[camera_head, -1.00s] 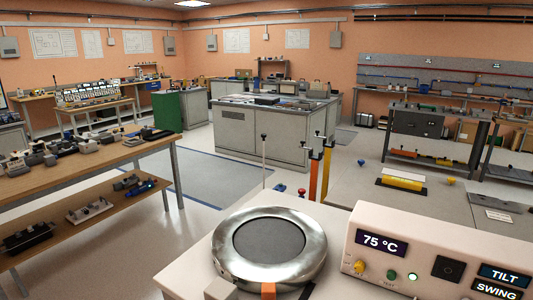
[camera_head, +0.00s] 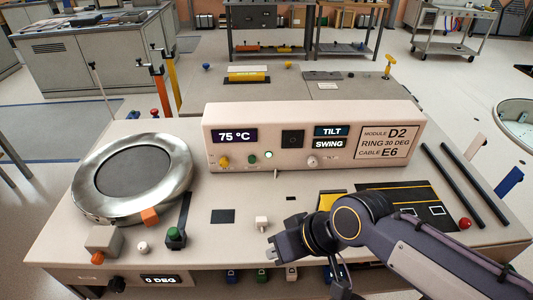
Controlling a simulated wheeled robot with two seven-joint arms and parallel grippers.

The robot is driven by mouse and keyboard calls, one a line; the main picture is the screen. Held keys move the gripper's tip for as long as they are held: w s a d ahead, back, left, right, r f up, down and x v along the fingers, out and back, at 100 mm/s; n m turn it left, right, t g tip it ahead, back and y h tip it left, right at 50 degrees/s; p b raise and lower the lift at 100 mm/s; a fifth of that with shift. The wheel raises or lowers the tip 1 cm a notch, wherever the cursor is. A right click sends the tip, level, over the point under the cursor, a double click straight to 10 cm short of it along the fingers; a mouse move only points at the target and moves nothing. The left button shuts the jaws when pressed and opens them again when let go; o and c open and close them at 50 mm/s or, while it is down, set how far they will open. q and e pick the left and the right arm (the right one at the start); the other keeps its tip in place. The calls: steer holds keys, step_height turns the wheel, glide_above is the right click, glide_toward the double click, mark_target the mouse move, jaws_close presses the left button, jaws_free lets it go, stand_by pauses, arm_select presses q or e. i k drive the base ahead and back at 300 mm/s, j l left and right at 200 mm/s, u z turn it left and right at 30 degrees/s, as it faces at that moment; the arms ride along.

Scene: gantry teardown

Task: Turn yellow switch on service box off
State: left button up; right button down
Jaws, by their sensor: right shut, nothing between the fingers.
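The service box (camera_head: 350,118) is a cream console at the back of the bench, showing "75 °C", "TILT" and "SWING". A small yellow switch (camera_head: 224,161) sits low at the left of its front panel, left of a green button (camera_head: 252,159) and a lit white-green lamp (camera_head: 268,155). The switch's lever position is too small to tell. My right gripper (camera_head: 272,251) is shut and empty over the bench front, below and to the right of the yellow switch and apart from it. My left gripper is not in view.
A round metal ring (camera_head: 160,160) fills the left of the bench. A grey block (camera_head: 103,240), a green-topped button (camera_head: 175,235) and a white knob (camera_head: 262,223) stand near the front. Black rods (camera_head: 450,182) lie at the right. The bench strip before the box is mostly clear.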

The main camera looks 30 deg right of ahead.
mark_target(224, 162)
steer(key=z, duration=1.55)
steer(key=k+j+u, duration=0.1)
steer(key=j, duration=0.2)
steer(key=k+j+u, duration=0.1)
steer(key=j, duration=0.25)
steer(key=k+j+u, duration=0.1)
steer(key=j, duration=0.25)
steer(key=k+j+u, duration=0.1)
steer(key=k+j, duration=0.15)
steer(key=j, duration=0.15)
steer(key=i, duration=0.7)
